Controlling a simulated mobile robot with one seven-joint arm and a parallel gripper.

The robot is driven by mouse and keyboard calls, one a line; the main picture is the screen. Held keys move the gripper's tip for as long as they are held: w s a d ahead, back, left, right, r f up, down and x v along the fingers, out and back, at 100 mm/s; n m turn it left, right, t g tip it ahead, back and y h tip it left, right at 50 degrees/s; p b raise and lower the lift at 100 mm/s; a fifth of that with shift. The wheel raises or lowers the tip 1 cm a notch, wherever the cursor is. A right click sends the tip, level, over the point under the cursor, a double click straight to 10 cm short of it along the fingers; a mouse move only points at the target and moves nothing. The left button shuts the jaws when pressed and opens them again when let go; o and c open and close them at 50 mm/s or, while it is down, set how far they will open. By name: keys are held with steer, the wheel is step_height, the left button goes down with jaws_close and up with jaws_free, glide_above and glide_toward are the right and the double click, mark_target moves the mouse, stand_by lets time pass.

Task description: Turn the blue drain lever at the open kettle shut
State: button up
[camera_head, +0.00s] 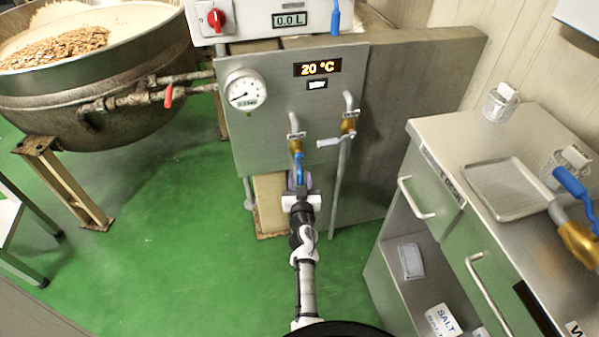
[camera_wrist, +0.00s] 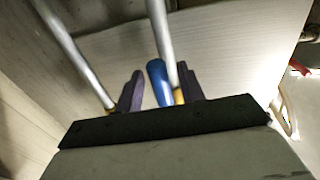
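A blue lever (camera_head: 299,168) hangs down from a brass valve on the steel control panel, right of the open kettle (camera_head: 95,90). It also shows in the wrist view (camera_wrist: 157,83), where it stands between my two dark fingers. My gripper (camera_head: 299,186) is at the lower end of this lever. In the wrist view my gripper (camera_wrist: 160,90) is open, with a gap left of the lever; the lever is closer to the right finger. I cannot tell whether it touches that finger. A label on the valve is too small to read.
A second brass valve (camera_head: 348,126) with a pale lever sits just right. The panel has a pressure gauge (camera_head: 243,90) and a 20 °C display (camera_head: 317,68). A red handle (camera_head: 168,97) is on the kettle pipe. A steel cabinet with a tray (camera_head: 508,188) stands right.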

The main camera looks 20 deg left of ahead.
steer(key=shift+w+a, duration=0.1)
steer(key=shift+w, duration=0.2)
jaws_close()
